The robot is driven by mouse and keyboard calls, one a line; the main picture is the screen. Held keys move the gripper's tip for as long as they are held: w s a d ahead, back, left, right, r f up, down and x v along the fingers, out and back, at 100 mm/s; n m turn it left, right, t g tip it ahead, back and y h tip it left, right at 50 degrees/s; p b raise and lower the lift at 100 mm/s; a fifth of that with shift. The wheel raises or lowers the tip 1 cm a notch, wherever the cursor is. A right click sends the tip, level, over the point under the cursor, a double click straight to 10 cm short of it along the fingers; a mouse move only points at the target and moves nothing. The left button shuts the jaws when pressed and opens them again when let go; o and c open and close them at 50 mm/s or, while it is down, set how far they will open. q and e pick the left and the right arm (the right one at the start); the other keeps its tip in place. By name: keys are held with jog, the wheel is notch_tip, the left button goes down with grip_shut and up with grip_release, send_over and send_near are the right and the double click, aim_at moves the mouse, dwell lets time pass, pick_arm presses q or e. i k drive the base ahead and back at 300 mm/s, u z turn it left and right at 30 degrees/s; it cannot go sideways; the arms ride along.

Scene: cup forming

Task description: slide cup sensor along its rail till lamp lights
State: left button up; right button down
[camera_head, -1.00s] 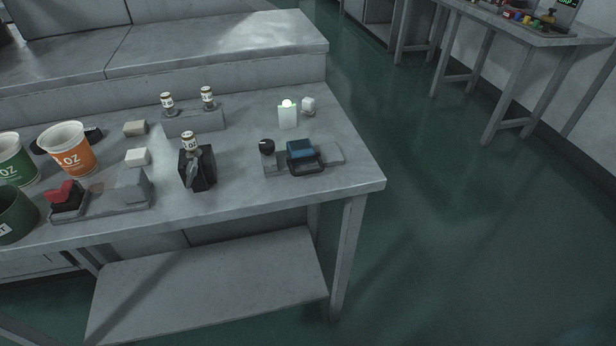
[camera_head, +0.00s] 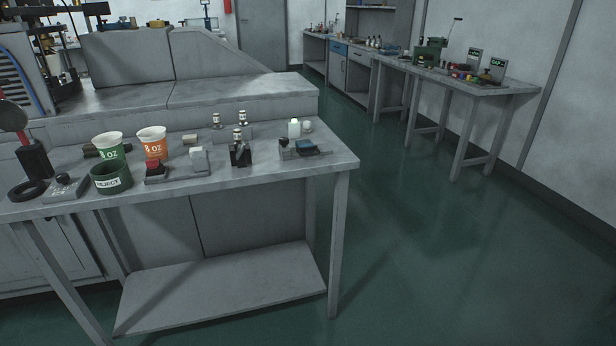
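Neither of my grippers is in view.
A grey table (camera_head: 335,162) holds a green cup (camera_head: 110,147), an orange cup (camera_head: 152,144) and a dark green REJECT bin (camera_head: 112,178). A machine stands at the back left. Green floor (camera_head: 430,270) is clear to the right, before further benches (camera_head: 500,92).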

aim_at(302, 146)
jog(key=z, duration=0.8)
jog(key=i, duration=1.2)
jog(key=u, duration=0.45)
